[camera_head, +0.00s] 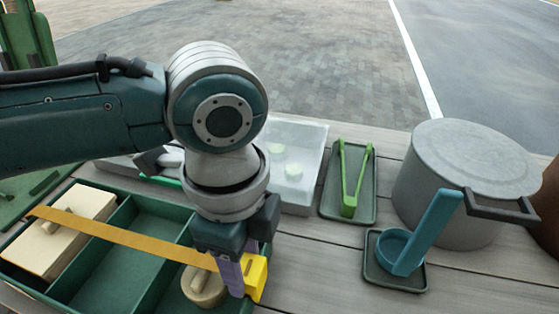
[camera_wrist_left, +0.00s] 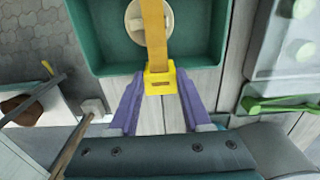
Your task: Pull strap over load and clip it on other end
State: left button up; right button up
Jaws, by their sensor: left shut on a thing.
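An orange strap (camera_head: 120,235) runs from the left side of a green divided tray (camera_head: 125,215), above a cream box (camera_head: 85,215) and the compartments, to my left gripper (camera_head: 243,280). It ends in a yellow clip (camera_head: 258,275). My left gripper's purple fingers are shut on this clip at the tray's right side. In the left wrist view the clip (camera_wrist_left: 160,82) sits between the fingertips, just outside the tray wall, with the strap above a round wooden-looking lid (camera_wrist_left: 140,22). The catch for the clip is not clearly visible. My right gripper is not in view.
Bare planks (camera_head: 320,275) lie between the tray and the holder.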

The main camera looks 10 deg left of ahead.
pick_arm(q)
jog(key=shift+f, duration=0.25)
jog(key=o, duration=1.3)
jog(key=shift+c, duration=0.2)
jog(key=shift+o, duration=0.3)
jog(key=shift+o, duration=1.1)
notch_tip(320, 180, up, 6)
jog(key=p, duration=0.6)
jog(key=shift+p, duration=0.35)
